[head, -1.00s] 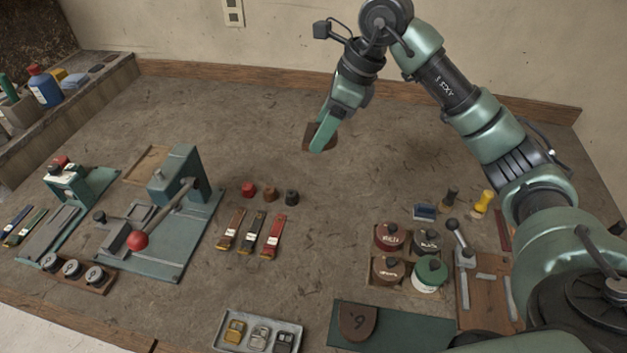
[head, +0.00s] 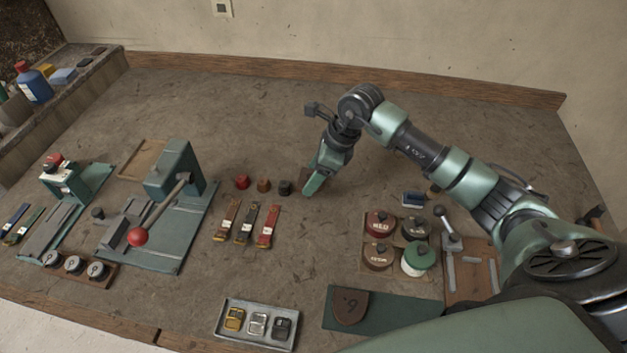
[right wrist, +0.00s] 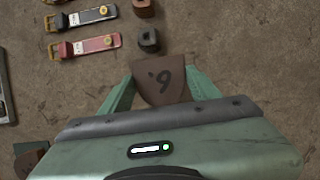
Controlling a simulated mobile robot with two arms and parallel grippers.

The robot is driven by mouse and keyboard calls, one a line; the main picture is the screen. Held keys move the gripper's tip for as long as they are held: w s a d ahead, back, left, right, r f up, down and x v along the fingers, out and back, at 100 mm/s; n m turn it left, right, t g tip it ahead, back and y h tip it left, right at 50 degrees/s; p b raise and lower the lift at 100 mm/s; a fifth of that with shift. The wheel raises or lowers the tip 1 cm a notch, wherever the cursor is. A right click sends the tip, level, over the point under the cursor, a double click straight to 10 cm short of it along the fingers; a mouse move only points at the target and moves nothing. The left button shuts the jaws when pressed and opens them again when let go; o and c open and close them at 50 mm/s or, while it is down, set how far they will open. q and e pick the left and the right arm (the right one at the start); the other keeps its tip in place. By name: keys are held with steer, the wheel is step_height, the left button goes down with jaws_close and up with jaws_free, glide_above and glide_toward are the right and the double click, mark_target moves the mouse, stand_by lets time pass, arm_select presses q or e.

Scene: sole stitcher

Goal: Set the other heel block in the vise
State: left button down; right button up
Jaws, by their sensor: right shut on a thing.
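My right gripper (head: 313,182) is shut on a brown heel block (right wrist: 160,87). In the right wrist view the block sits between the two green fingers (right wrist: 161,72) with a number on its face toward me. In the head view the fingers hide most of it. A similar brown block (head: 351,307) marked with a number lies on the green mat (head: 400,310) at the front. A wooden board with a grey lever and metal bars (head: 468,272), apparently the vise, is at the right, partly behind my arm. My left gripper is not in view.
Small coloured blocks (head: 264,185) and several straps (head: 245,222) lie left of the gripper. Lidded tins (head: 380,223) stand between the gripper and the board. A green lever press (head: 175,170) is at the left. A buckle tray (head: 257,324) is in front. The back of the table is clear.

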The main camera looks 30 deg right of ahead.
steer(key=shift+f, duration=1.65)
steer(key=o, duration=1.4)
steer(key=shift+c, duration=0.2)
